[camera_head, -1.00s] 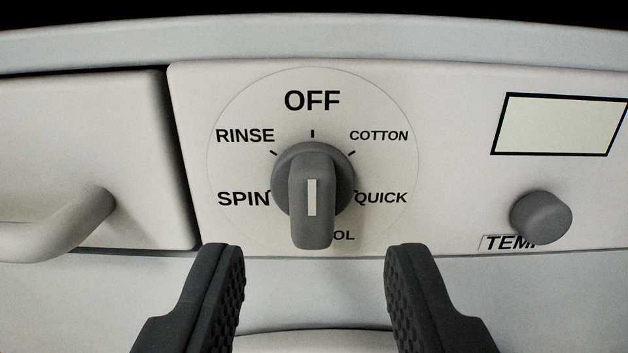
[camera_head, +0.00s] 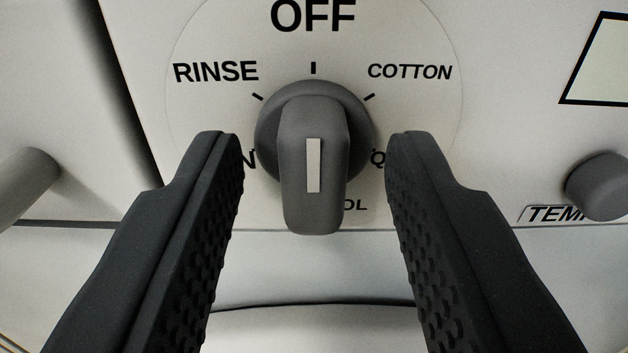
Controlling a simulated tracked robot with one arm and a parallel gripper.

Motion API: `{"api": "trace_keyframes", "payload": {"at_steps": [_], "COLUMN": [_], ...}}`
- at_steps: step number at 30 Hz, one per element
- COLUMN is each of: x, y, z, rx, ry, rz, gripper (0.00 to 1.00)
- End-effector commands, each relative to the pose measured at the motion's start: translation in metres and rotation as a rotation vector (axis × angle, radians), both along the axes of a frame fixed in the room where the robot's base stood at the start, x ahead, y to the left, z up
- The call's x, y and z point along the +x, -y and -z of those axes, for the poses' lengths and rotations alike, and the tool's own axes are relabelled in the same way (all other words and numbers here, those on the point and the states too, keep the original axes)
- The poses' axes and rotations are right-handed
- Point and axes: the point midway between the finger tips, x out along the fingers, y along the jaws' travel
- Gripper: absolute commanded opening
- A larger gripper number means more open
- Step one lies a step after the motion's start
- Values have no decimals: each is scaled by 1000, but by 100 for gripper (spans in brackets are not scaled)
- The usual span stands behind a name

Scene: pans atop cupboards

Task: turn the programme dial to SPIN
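The programme dial (camera_head: 314,160) is a grey round knob with a raised grip and a white line on it. The grip stands upright in the picture, and OFF (camera_head: 313,16) is printed straight above it. RINSE (camera_head: 216,72) is at upper left and COTTON (camera_head: 410,72) at upper right. The SPIN label at left is mostly hidden behind my left finger; only its last letter shows. My gripper (camera_head: 314,150) is open, with one dark finger on each side of the dial. Gaps show between both fingers and the grip.
A grey TEMP knob (camera_head: 602,187) is to the right, below a pale display (camera_head: 604,62). A drawer handle (camera_head: 25,185) is at the left. The panel's lower edge runs just below the dial.

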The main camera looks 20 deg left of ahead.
Motion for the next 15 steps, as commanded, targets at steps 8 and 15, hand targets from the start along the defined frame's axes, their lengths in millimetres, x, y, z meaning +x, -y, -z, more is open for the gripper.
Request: {"api": "trace_keyframes", "payload": {"at_steps": [8, 15], "x": [0, 0], "y": [0, 0], "z": [0, 0], "rx": [-1, -34], "ry": [-1, 8], "rz": [0, 0], "gripper": [0, 0]}}
